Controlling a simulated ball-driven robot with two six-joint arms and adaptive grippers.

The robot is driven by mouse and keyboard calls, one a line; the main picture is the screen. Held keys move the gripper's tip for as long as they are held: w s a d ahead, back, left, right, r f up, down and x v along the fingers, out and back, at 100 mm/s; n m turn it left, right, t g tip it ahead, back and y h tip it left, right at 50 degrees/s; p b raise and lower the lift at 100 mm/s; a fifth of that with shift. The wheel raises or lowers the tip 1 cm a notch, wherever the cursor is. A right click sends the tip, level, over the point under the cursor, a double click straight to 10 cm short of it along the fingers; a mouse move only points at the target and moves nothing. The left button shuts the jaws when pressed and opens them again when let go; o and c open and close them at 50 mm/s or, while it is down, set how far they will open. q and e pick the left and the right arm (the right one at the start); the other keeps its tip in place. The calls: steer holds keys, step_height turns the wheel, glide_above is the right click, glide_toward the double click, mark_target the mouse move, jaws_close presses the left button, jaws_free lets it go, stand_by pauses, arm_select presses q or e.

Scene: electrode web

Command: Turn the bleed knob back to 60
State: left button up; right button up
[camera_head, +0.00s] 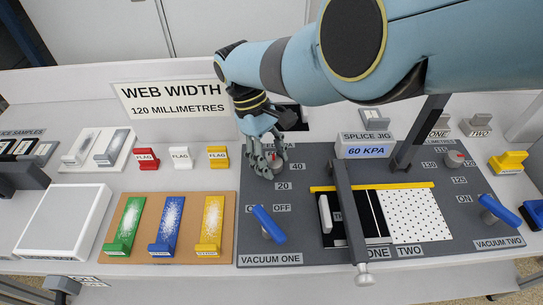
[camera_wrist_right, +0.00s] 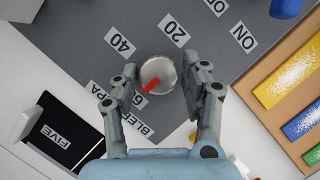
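The bleed knob (camera_wrist_right: 158,75) is a round silver knob with a red pointer on the grey panel (camera_wrist_right: 90,25). In the right wrist view its pointer aims at the 60 mark, partly covered by my finger; the 40 (camera_wrist_right: 120,43) and 20 (camera_wrist_right: 173,30) labels are clear. My right gripper (camera_wrist_right: 162,68) is open around the knob, one finger on each side with small gaps. In the head view the right gripper (camera_head: 265,165) hangs over the knob and mostly hides it. The splice jig display (camera_head: 366,151) reads 60 KPA. My left gripper is not in view.
A blue-handled vacuum one lever (camera_head: 268,224) stands in front of the knob. A clamp bar (camera_head: 347,210) crosses the panel to the right. Green, blue and yellow pieces (camera_head: 165,225) lie on a brown board to the left.

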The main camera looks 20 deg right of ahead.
steer(key=shift+o, duration=1)
steer(key=v, duration=1.2)
